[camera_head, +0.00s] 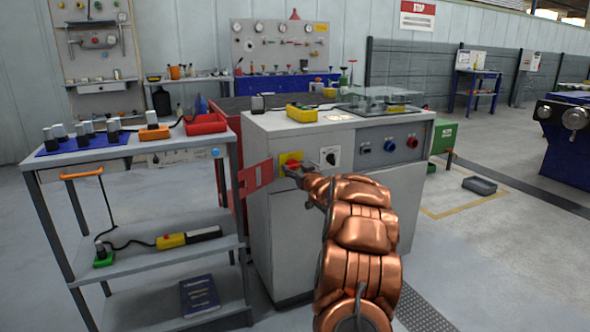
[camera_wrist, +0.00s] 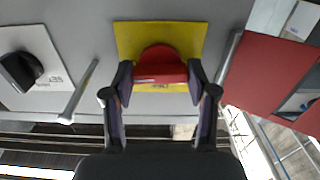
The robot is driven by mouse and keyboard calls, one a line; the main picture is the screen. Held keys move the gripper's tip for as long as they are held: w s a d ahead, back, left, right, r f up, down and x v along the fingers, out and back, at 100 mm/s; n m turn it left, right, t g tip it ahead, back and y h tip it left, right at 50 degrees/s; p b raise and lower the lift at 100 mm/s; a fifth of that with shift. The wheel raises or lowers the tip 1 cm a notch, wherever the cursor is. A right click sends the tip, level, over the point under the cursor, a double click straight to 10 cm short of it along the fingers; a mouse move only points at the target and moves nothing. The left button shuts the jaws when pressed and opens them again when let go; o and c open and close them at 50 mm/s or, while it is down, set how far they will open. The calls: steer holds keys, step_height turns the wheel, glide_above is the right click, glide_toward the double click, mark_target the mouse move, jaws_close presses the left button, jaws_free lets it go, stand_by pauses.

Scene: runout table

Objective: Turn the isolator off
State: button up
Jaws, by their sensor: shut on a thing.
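The isolator is a red knob (camera_wrist: 162,62) on a yellow plate (camera_wrist: 129,38), set in the front of a grey cabinet. In the head view the yellow plate (camera_head: 285,158) sits near the cabinet's upper left corner, with the red knob (camera_head: 294,164) partly covered by my gripper (camera_head: 298,172). In the wrist view my gripper (camera_wrist: 160,77) has one finger on each side of the red knob and is shut on it. The small marking below the knob is partly hidden and unreadable, so I cannot tell the isolator's setting.
A black rotary knob on a white plate (camera_wrist: 42,92) is beside the isolator; the plate also shows in the head view (camera_head: 331,156). A red panel (camera_head: 257,178) juts out left of the cabinet (camera_head: 345,205). A shelved trolley (camera_head: 150,160) stands left. Floor at right is mostly clear.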

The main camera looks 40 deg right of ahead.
steer(key=n, duration=0.3)
steer(key=shift+n, duration=0.3)
steer(key=n+b, duration=0.2)
steer(key=n, duration=0.2)
steer(key=shift+f+n, duration=0.1)
steer(key=shift+n, duration=0.2)
steer(key=n+b, duration=0.3)
steer(key=n, duration=0.2)
steer(key=shift+f, duration=0.1)
steer(key=shift+n+b, duration=1.3)
steer(key=shift+n, duration=0.7)
steer(key=shift+r, duration=0.2)
steer(key=o, duration=1.1)
steer(key=shift+o, duration=0.2)
steer(key=shift+s, duration=0.1)
